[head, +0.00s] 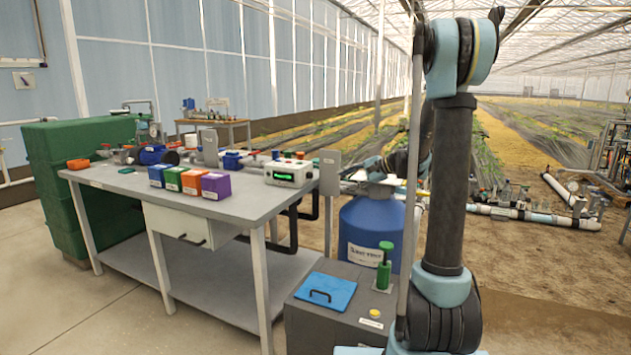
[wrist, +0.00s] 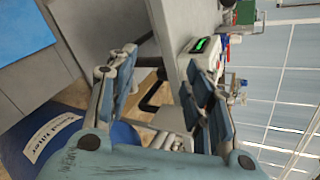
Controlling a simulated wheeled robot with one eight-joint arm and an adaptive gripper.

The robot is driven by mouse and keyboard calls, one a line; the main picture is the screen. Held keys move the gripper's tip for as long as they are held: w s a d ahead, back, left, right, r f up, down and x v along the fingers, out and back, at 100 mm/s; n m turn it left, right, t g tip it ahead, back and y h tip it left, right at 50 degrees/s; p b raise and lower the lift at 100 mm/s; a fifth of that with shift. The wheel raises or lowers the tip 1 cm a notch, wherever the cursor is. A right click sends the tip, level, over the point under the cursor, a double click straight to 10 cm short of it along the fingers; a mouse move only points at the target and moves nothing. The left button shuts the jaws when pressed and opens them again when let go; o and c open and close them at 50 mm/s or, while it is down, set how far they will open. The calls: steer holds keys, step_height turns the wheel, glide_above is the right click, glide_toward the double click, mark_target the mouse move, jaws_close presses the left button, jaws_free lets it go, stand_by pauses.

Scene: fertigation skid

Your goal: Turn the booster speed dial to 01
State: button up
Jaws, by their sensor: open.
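A white control box (head: 289,172) with a green-lit display stands at the right end of the grey workbench. The box also shows in the wrist view (wrist: 204,50), partly hidden behind a finger. I cannot make out the booster speed dial or its setting in either view. My gripper (wrist: 163,68) is open, with nothing between its fingers. It is apart from the control box, off the right end of the bench. In the head view my arm hides part of the gripper.
Purple, orange, green and blue boxes (head: 215,187) line the front of the workbench (head: 120,181). A blue sand filter tank (head: 362,230) stands right of the bench. A grey cabinet with a blue lid (head: 325,291) and an upright green-topped part (head: 385,265) is in front.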

steer(key=w+f+m+t+y, duration=0.1)
steer(key=w+f+m+y, duration=0.1)
steer(key=w, duration=0.7)
steer(key=m+t+y, duration=0.2)
steer(key=m+y, duration=0.1)
glide_toward(312, 176)
steer(key=x, duration=0.8)
steer(key=shift+w+a, duration=0.1)
steer(key=shift+a, duration=0.05)
steer(key=c, duration=1)
